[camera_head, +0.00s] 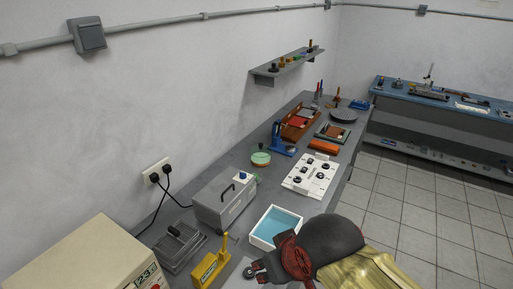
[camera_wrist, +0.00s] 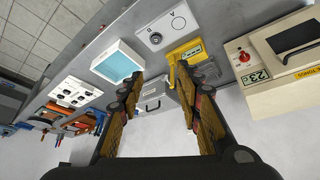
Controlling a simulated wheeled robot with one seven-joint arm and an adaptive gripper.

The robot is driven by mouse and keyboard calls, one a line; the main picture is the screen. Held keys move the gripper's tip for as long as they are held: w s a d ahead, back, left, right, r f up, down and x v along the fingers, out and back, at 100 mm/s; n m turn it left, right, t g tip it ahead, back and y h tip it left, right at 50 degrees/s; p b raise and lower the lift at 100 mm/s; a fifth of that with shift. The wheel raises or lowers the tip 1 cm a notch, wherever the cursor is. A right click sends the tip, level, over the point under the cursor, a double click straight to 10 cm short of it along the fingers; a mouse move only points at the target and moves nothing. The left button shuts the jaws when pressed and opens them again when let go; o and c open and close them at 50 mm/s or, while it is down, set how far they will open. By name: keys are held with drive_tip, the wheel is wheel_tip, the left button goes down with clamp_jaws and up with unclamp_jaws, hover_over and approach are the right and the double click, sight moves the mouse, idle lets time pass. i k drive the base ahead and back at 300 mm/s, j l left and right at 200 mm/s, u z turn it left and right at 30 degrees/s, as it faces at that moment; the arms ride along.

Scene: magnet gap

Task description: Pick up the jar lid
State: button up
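I cannot tell for sure which thing is the jar lid. A small round thing with a pale green top (camera_head: 261,158) lies on the grey bench in the head view, beyond the grey box; a dark flat disc (camera_head: 343,115) lies near the bench's far end. My gripper (camera_wrist: 157,80) is open in the wrist view, with its two fingers apart and nothing held between them. In the head view my arm covers the near right part of the bench, and my gripper is over the near end, well short of both round things.
A white tray with a blue inside (camera_head: 275,243), a grey box with a handle (camera_head: 222,203), a yellow device (camera_head: 207,270) and a white panel with black knobs (camera_head: 309,176) crowd the near bench. A blue stand (camera_head: 280,143) rises beside the green-topped thing. A wall shelf (camera_head: 284,68) hangs above.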

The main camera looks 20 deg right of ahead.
sight(260, 150)
drive_tip(key=i+l+z, duration=0.45)
drive_tip(key=l, duration=0.35)
drive_tip(key=i+l+z, duration=0.4)
drive_tip(key=i+l, duration=0.2)
